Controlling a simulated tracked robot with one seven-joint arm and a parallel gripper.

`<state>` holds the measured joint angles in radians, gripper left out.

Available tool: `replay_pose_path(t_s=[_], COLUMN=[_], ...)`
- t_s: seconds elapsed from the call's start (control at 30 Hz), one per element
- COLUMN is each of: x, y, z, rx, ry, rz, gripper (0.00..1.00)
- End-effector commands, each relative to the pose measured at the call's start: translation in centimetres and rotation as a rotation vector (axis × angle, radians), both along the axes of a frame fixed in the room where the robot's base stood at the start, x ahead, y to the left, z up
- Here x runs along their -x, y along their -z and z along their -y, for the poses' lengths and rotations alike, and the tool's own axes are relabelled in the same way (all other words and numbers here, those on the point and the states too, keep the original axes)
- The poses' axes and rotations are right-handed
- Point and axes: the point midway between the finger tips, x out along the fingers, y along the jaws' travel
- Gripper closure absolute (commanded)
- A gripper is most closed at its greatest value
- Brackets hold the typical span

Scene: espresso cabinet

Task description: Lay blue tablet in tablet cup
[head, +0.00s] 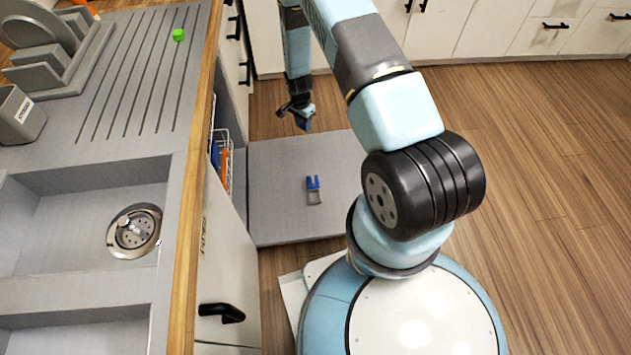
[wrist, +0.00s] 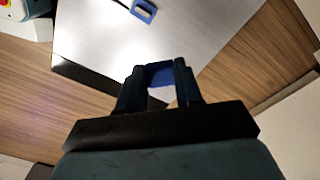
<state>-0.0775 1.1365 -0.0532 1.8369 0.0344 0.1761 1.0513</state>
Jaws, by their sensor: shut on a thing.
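The blue tablet (wrist: 160,78) is between the two fingers of my gripper (wrist: 158,80) in the wrist view. My gripper (head: 300,112) is shut on it and holds it in the air, near the far left of the open door panel in the head view. The tablet shows there as a small dark-blue patch (head: 304,124). The tablet cup (head: 313,190), a small blue and grey piece, is on the grey door panel, below and right of my gripper in the picture. Part of it shows at the wrist view's top edge (wrist: 144,9). Its inside is too small to make out.
The grey door panel (head: 275,210) is folded down and otherwise clear. A rack (head: 222,155) with blue and orange items stands inside the cabinet at its left. The counter with sink basins (head: 75,225) lies further left, with a green block (head: 178,35) on it.

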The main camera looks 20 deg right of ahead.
Motion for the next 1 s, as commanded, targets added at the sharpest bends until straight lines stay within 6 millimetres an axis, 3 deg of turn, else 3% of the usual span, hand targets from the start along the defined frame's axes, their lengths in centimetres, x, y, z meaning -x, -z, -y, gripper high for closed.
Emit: replay_pose_path(t_s=[0.1,0.5,0.7,1.0], x=[1.7,8.7,11.6,12.5], y=[4.6,17.9,21.8,23.5], z=[0.0,-0.1,-0.1,0.0], rx=[0.003,0.005,0.004,0.002], ry=[0.123,0.547,0.687,0.737], rz=[-0.002,0.016,0.022,0.028], gripper=[0.94,0.94,0.94,0.94])
